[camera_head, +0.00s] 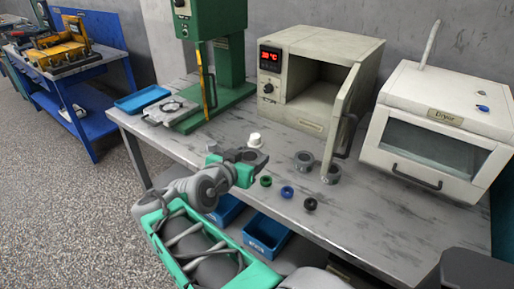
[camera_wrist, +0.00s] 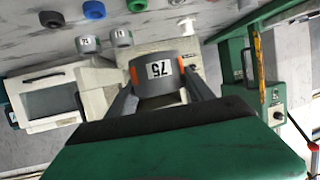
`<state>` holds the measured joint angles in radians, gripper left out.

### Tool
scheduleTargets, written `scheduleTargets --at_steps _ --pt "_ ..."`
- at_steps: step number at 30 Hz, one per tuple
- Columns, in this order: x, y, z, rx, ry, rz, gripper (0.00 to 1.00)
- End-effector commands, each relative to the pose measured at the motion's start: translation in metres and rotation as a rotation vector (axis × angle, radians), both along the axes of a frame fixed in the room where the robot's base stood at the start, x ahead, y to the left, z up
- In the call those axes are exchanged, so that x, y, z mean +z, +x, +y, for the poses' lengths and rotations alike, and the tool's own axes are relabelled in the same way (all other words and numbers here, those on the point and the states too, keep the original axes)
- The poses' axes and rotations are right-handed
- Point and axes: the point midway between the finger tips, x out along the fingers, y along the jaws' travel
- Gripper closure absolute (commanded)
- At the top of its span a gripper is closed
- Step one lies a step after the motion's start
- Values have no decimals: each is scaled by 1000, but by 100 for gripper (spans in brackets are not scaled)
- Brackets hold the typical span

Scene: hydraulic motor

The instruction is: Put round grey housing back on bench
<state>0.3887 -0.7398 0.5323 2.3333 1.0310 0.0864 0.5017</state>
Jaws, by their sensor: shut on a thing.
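My gripper (camera_wrist: 160,75) is shut on a round grey housing (camera_wrist: 158,58), with its orange-tipped fingers on either side. A white label reading 75 faces the wrist camera. In the head view my gripper (camera_head: 246,162) and the dark grey housing (camera_head: 247,155) are over the front part of the grey bench (camera_head: 345,218). The housing appears raised above the bench top, though the exact gap is hard to judge. Two smaller grey ring-shaped parts stand on the bench, one left (camera_head: 303,160) and one right (camera_head: 331,173); both carry labels in the wrist view.
Green (camera_head: 266,181), blue (camera_head: 287,191) and black (camera_head: 310,204) rings lie on the bench near its front. A white part (camera_head: 254,140) stands behind my gripper. The oven (camera_head: 318,75) has its door (camera_head: 343,120) open; a dryer (camera_head: 440,130) and green press (camera_head: 230,65) flank it.

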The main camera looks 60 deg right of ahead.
Motion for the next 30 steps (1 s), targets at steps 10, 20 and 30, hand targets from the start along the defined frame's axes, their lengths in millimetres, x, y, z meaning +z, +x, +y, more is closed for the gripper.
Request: scheduleTargets --at_steps 10,20,30 --pt "7 -16 -31 -11 9 18 100" --pt "9 -47 -91 -5 0 0 100" --pt "-26 -22 -161 -3 2 1 100"
